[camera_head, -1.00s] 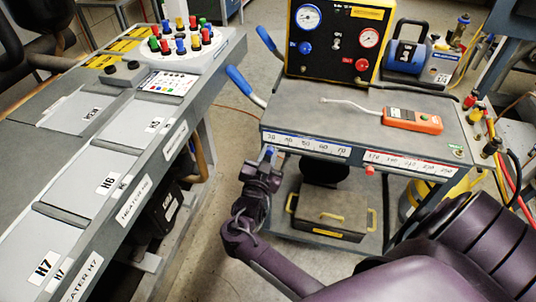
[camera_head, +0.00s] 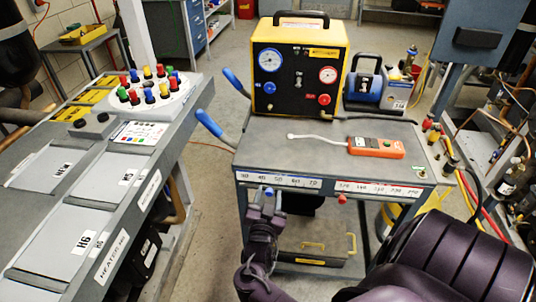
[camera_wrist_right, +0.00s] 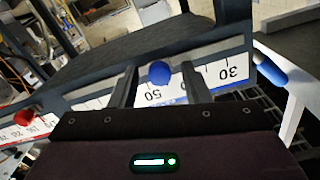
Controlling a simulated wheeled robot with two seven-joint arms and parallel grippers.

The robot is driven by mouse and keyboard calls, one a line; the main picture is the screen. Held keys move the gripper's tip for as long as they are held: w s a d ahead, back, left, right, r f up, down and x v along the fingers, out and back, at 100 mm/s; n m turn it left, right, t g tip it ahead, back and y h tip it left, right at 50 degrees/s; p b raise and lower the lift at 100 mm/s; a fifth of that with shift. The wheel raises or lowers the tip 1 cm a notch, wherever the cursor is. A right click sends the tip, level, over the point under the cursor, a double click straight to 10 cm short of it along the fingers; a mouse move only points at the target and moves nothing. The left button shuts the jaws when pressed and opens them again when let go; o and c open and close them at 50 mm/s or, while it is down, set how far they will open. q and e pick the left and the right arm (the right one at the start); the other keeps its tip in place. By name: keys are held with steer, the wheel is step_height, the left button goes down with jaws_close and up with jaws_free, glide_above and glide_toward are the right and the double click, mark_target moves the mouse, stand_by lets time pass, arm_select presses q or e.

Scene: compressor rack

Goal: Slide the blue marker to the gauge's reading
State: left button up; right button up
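The blue marker (camera_head: 268,191) sits on the cart's front edge below the blue-trimmed scale (camera_head: 279,180), roughly between 40 and 50. In the right wrist view the blue marker (camera_wrist_right: 159,73) appears as a round knob near the upside-down 50. My right gripper (camera_head: 266,201) is open around it, one finger on each side; in the wrist view the fingers (camera_wrist_right: 158,86) stand apart with visible gaps beside the knob. Contact is unclear. The blue-side gauge (camera_head: 270,60) is on the yellow-black panel; its needle is too small to read. My left gripper is not in view.
A red marker (camera_head: 342,198) sits below the red scale (camera_head: 380,188) on the same edge. An orange meter (camera_head: 376,147) lies on the cart top (camera_head: 280,142). Blue-tipped handles (camera_head: 208,123) project at the cart's left. A grey bench (camera_head: 120,190) stands left, with a floor gap between.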

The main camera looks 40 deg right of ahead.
steer(key=v, duration=0.8)
steer(key=shift+b, duration=0.3)
steer(key=s+a+f+n+g+y+p, duration=0.1)
steer(key=a+f+n+y, duration=0.2)
steer(key=f, duration=0.5)
steer(key=s+a+f+n+y+p, duration=0.1)
steer(key=s+a+f+n+y, duration=0.15)
steer(key=f, duration=0.55)
steer(key=s+a+f+n+g+y+p, duration=0.1)
steer(key=a+f+n+y, duration=0.1)
steer(key=f+n+y, duration=0.35)
steer(key=s+a+f+n+g+y+p, duration=0.1)
steer(key=s+f+n+g, duration=0.2)
steer(key=s+f, duration=1.2)
steer(key=s+g, duration=0.3)
steer(key=shift+s+a+f+y, duration=0.35)
steer(key=shift+f+y, duration=0.05)
steer(key=s+g, duration=0.1)
steer(key=s, duration=0.2)
steer(key=s+f+g, duration=0.1)
steer(key=s, duration=0.1)
steer(key=s+f+n+p, duration=0.1)
steer(key=s, duration=0.2)
steer(key=shift+s+d+f+g+y, duration=0.1)
steer(key=shift+s+g+y, duration=0.3)
